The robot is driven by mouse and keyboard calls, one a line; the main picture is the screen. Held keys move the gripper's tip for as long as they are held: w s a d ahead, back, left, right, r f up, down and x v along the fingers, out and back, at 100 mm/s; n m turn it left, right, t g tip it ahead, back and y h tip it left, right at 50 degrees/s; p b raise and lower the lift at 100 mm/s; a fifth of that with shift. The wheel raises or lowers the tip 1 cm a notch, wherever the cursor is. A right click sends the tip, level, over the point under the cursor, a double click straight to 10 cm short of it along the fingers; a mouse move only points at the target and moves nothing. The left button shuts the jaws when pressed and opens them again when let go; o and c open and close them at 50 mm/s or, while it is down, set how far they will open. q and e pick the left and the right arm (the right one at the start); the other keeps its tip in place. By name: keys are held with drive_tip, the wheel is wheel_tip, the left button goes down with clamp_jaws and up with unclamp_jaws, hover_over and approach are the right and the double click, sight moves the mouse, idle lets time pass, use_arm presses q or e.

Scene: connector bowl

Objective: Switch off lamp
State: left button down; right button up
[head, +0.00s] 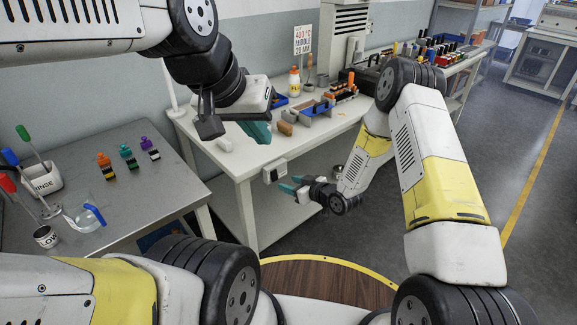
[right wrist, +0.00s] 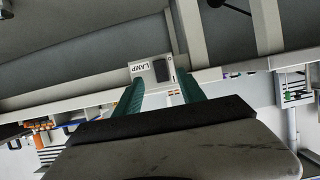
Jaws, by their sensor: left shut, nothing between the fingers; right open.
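A small white switch box (head: 275,170) is fixed to the front edge of the white workbench (head: 228,162). In the right wrist view the box (right wrist: 143,72) carries the label LAMP and a dark rocker switch (right wrist: 162,70). My right gripper (head: 287,184) is open, with teal fingers pointing at the bench front just below and right of the box. In the right wrist view its fingertips (right wrist: 160,88) flank the box, and I cannot tell whether they touch it. My left gripper (head: 260,131) is shut and empty above the bench's left end. Which way the rocker is set is unclear.
The bench top holds a bottle (head: 294,82), a blue bin (head: 279,101) and several connectors. Open floor lies right of my right arm.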

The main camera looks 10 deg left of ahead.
sight(275, 179)
drive_tip(key=x, duration=0.7)
